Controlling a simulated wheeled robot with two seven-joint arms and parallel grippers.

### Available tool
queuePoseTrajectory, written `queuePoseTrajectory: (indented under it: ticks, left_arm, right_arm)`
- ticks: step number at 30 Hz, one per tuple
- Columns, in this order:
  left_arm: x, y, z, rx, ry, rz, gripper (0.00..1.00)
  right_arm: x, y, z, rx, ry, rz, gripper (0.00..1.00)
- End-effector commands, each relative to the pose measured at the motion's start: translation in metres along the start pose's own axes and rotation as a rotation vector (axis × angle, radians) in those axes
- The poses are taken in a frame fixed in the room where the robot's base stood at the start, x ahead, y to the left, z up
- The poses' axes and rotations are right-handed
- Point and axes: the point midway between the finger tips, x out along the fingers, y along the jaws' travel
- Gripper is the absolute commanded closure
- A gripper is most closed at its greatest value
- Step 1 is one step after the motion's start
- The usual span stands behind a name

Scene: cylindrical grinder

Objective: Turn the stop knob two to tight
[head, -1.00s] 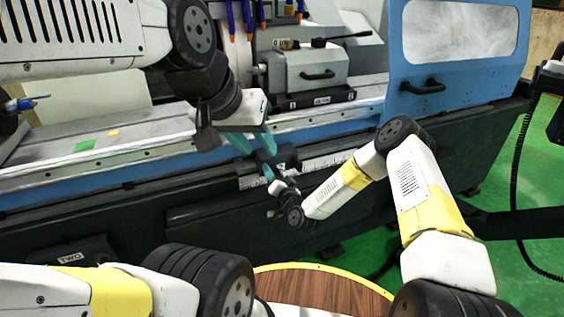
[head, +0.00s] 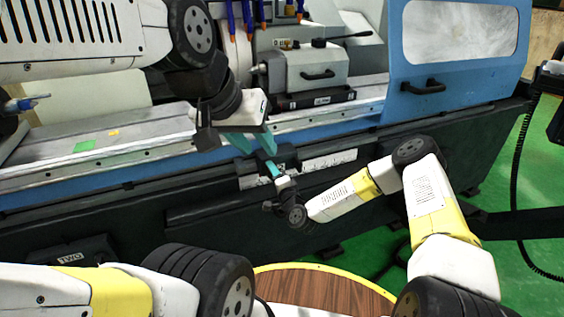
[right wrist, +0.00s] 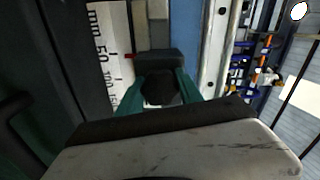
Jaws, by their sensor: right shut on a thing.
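The stop knob is a small dark block on the machine's front rail. In the right wrist view the dark knob (right wrist: 160,88) sits between the two teal fingers of my right gripper (right wrist: 160,97), which is shut on it. In the head view my right gripper (head: 271,166) reaches up to the rail from below, and the knob is largely hidden there. My left gripper (head: 247,143) hangs just above it, in front of the machine table. Its teal fingertips show below its white body, but their spacing is unclear. The left gripper holds nothing that I can see.
A white scale (head: 330,160) with markings runs along the front rail beside the knob. A dark block labelled TWO (head: 72,258) is at the lower left. The blue door (head: 450,70) stands at the right, and a round wooden top (head: 320,287) is at the bottom.

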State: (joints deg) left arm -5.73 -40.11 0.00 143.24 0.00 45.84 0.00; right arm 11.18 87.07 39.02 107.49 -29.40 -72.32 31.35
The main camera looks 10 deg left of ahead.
Motion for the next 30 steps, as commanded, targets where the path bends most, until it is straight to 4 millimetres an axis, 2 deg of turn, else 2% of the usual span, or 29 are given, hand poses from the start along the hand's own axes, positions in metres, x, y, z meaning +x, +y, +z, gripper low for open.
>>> queuePoseTrajectory:
  ticks: [14, 15, 18, 26, 30]
  left_arm:
    - [0.0000, 0.0000, 0.0000, 0.000, 0.000, 0.000, 0.64]
    - [0.0000, 0.0000, 0.0000, 0.000, 0.000, 0.000, 0.64]
    - [0.0000, 0.0000, 0.0000, 0.000, 0.000, 0.000, 0.64]
    - [0.0000, 0.0000, 0.0000, 0.000, 0.000, 0.000, 0.64]
    - [0.0000, 0.0000, 0.0000, 0.000, 0.000, 0.000, 0.64]
  right_arm:
    - [-0.0007, 0.0013, 0.0004, 0.016, -0.001, 0.003, 0.98]
    - [-0.0007, 0.0014, 0.0004, 0.016, -0.001, 0.003, 0.53]
    - [-0.0006, 0.0012, 0.0003, 0.015, -0.001, 0.003, 0.35]
    - [-0.0003, 0.0006, 0.0002, 0.014, 0.000, 0.001, 0.35]
    - [-0.0071, 0.0010, 0.0002, 0.014, -0.001, 0.002, 0.35]
